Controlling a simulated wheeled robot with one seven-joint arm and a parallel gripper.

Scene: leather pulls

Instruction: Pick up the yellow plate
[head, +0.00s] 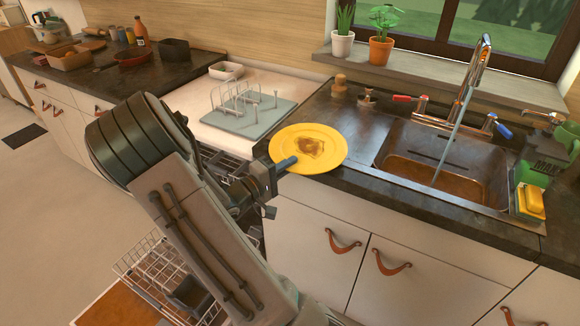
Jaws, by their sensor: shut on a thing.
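The yellow plate (330,160) has a brown stain in its middle. It is at the left of the sink, over the dark counter's front edge. My gripper (288,163) reaches in from the left and is shut on the plate's left rim. The far finger is hidden, and I cannot tell whether the plate touches the counter or is just above it.
The sink (440,160) with a running tap (468,85) lies right of the plate. A grey drying rack (240,108) stands behind my arm. An open dishwasher basket (165,275) is below at left. A yellow sponge (531,202) lies at the right.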

